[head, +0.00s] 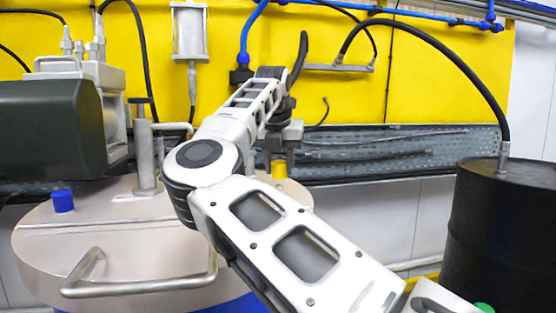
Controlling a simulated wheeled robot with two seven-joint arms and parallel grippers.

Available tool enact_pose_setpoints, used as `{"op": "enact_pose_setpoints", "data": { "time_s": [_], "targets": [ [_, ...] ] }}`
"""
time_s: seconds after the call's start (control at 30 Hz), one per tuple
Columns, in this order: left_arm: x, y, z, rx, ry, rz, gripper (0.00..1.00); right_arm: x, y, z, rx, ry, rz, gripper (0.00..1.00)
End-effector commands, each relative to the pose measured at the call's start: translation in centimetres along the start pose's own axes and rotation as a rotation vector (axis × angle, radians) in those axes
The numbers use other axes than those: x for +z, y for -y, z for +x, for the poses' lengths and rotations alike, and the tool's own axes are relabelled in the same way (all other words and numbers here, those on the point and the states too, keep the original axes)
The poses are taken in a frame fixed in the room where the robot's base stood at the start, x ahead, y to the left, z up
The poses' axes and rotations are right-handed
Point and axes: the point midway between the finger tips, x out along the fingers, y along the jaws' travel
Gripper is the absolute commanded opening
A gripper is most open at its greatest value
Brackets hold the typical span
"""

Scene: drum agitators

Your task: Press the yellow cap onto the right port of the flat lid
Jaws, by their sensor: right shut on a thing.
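The flat lid (140,240) is a round beige plate at the lower left, with a bent metal handle at its front. The yellow cap (279,169) shows at the lid's right side, just below my right gripper (281,156). My right gripper points down and is shut on the yellow cap. The right port is hidden under the cap and behind my arm, so I cannot tell whether the cap touches it. My right arm covers much of the lid's right part. My left gripper is out of view.
A blue cap (62,201) sits on the lid's left side. A dark motor (52,128) and a metal post (146,150) stand over the lid. A black drum (500,230) with a hose stands at the right. A yellow wall panel (440,75) is behind.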

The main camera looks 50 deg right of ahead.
Motion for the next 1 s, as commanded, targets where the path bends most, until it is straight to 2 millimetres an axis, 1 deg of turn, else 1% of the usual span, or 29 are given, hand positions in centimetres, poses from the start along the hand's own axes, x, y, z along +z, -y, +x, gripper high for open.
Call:
{"op": "enact_pose_setpoints", "data": {
  "time_s": [0.07,0.2,0.43,0.7,1.0],
  "targets": [
    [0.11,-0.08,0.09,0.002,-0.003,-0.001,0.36,-0.21,-0.04,0.47,0.001,0.001,-0.001,0.14],
    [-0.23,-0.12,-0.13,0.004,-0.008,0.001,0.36,-0.20,-0.05,0.43,0.000,0.001,-0.001,0.14],
    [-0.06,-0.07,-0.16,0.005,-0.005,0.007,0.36,-0.22,-0.05,0.44,0.000,0.000,0.000,0.14],
    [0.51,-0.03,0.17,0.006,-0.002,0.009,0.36,-0.50,-0.08,1.04,0.000,0.000,-0.001,0.14],
    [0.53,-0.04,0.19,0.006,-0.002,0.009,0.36,-0.52,-0.07,1.09,0.000,0.000,0.000,0.14]
  ]
}}
